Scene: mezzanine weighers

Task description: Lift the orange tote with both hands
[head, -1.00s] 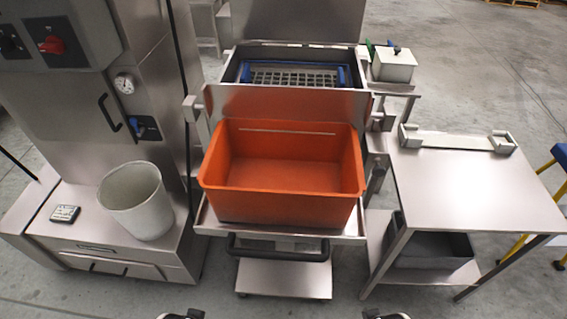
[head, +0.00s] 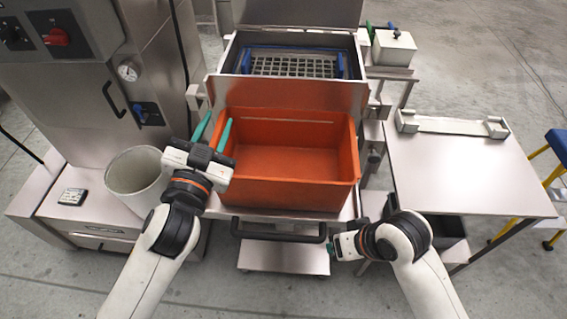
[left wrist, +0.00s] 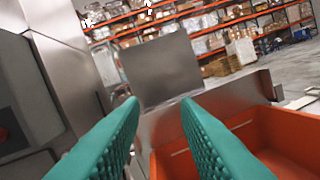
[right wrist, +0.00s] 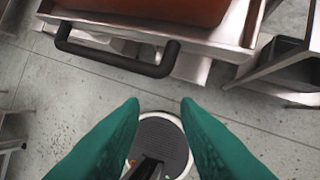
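The orange tote (head: 290,190) is empty and sits upright on a steel shelf in front of a steel machine. My left gripper (head: 217,132) is at the tote's left wall, its two green fingers apart and pointing away from me. In the left wrist view the fingers (left wrist: 160,105) are open, with the tote (left wrist: 285,135) to their right; nothing is between them. My right gripper (head: 335,250) is low, in front of the shelf's right part, below the tote. In the right wrist view its fingers (right wrist: 160,105) are apart and empty; the tote's bottom (right wrist: 165,8) shows at the top.
A black handle bar (head: 280,232) runs along the shelf's front. A pale bin (head: 138,178) stands left on a steel ledge. A steel side table (head: 470,175) stands right, its top mostly bare. A steel cabinet (head: 85,110) rises at the left.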

